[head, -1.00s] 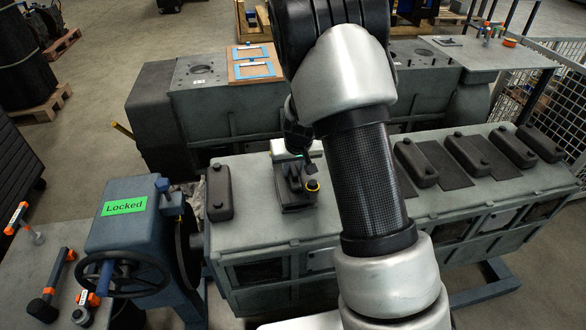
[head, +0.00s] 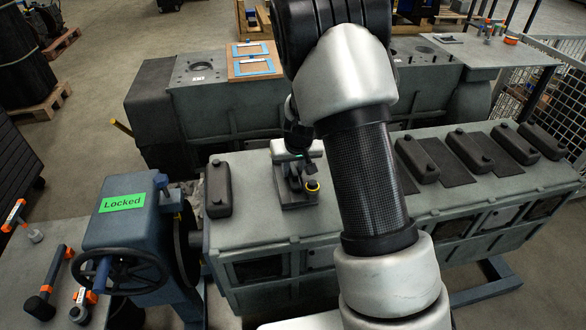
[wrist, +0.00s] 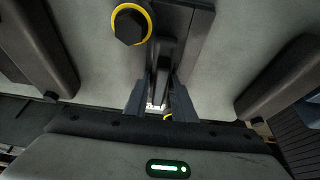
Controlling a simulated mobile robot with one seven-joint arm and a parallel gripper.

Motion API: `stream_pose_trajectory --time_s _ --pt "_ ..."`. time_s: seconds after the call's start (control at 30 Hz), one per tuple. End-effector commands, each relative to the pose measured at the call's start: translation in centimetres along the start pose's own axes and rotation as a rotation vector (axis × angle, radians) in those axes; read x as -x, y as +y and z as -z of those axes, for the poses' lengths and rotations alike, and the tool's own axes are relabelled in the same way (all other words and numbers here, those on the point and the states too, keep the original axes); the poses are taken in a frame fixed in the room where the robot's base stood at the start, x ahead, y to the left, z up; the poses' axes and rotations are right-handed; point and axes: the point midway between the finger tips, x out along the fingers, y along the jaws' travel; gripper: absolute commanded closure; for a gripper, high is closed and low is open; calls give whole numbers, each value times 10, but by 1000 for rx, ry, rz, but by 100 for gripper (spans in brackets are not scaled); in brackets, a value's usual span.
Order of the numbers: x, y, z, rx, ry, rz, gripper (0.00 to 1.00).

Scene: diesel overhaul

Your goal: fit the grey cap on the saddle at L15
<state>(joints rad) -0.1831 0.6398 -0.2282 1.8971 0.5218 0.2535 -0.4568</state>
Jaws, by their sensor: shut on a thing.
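My gripper (wrist: 160,108) is shut on a dark grey upright piece (wrist: 167,55), which I take to be part of the grey cap, over the grey engine block. In the head view the dark piece (head: 294,184) stands low on a dark flat pad near the block's left part, just below my gripper. A black bolt head with a yellow ring (wrist: 130,23) sits beside it; it also shows in the head view (head: 312,186). I cannot read an L15 mark. The fingers and my arm hide the contact below, so I cannot tell whether the piece is seated.
A dark cap-like block (head: 218,190) lies to the left, and several similar blocks (head: 418,160) lie to the right with dark pads between. A blue stand with a handwheel and a green "Locked" sign (head: 123,201) is at the left end. A workbench (head: 45,270) holds tools.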

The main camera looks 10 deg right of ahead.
Motion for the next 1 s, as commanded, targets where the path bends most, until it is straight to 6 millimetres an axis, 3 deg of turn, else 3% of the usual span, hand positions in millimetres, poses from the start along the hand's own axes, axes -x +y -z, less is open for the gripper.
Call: stream_pose_trajectory --time_s 0.37,0.4,0.5,0.83,1.0 --pt "2 0 3 0 5 -1 100" --pt "2 0 2 0 5 -1 70" --pt "1 0 2 0 4 -1 55" --pt "2 0 -1 1 -3 0 55" --pt "25 -1 1 2 2 0 55"
